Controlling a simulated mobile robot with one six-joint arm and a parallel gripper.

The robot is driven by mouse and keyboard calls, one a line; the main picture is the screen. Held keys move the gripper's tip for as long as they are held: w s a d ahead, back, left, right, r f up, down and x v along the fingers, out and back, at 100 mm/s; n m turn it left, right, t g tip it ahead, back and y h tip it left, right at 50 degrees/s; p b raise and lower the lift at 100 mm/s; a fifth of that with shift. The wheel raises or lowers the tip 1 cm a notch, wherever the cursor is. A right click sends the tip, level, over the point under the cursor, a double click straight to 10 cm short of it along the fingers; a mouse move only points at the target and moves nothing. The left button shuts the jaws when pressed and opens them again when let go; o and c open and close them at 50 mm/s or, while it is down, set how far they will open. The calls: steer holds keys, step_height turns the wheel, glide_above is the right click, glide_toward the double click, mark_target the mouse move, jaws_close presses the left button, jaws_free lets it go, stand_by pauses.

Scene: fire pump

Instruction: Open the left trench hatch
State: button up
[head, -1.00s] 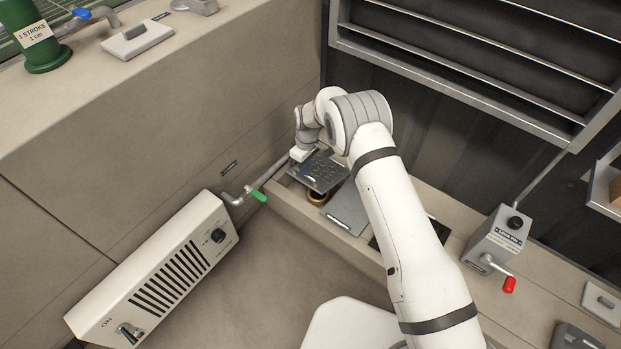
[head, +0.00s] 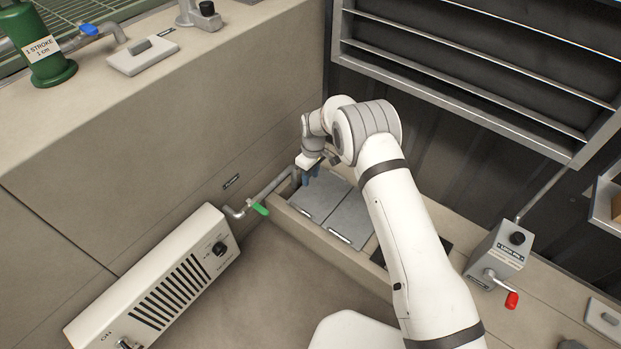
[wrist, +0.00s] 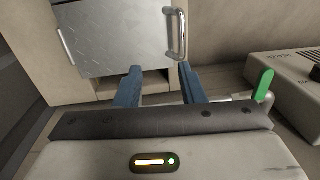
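The left trench hatch (head: 313,193) is a grey metal plate. In the head view it lies about level with the second grey hatch (head: 351,219) beside it, a thin handle at its front edge. My gripper (head: 312,175) is over the far left part of the left hatch, fingers pointing down. In the wrist view the two blue fingers are apart with nothing between them. A shiny plate (wrist: 115,35) with a bar handle (wrist: 179,34) is beyond them. A dark gap shows below the plate's edge. I cannot tell whether the fingertips touch the hatch.
A grey pipe with a green lever (head: 260,208) runs along the wall left of the trench. A white heater (head: 155,280) stands at front left. A grey crank box with a red handle (head: 511,300) is at right. Shelving (head: 480,70) hangs behind. The floor in front is clear.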

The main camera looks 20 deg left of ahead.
step_height(320, 180, up, 6)
steer(key=shift+w+f+p, duration=0.15)
steer(key=shift+f+p, duration=0.1)
steer(key=shift+p, duration=0.4)
steer(key=d+r+m+t+p, duration=0.15)
steer(key=d+r+p, duration=0.4)
steer(key=r, duration=0.75)
steer(key=d+r+m+p, duration=0.3)
steer(key=d+r, duration=0.6)
steer(key=r, duration=0.3)
steer(key=d+r+m+p, duration=0.2)
steer(key=d+r+p, duration=0.2)
steer(key=d+r, duration=0.65)
steer(key=s+d+r+m+t+p, duration=0.1)
steer(key=s+d+r+m+p, duration=0.3)
steer(key=s+d+r+p, duration=0.3)
steer(key=s+d+r+m+t+p, duration=0.1)
steer(key=s+d+r+m+p, duration=0.3)
steer(key=s+r, duration=1.4)
steer(key=s+d+p, duration=0.1)
steer(key=d+p, duration=0.3)
steer(key=d, duration=0.3)
steer(key=shift+s+d+r+m, duration=0.15)
steer(key=shift+d+r+m, duration=0.05)
steer(key=shift+m, duration=0.15)
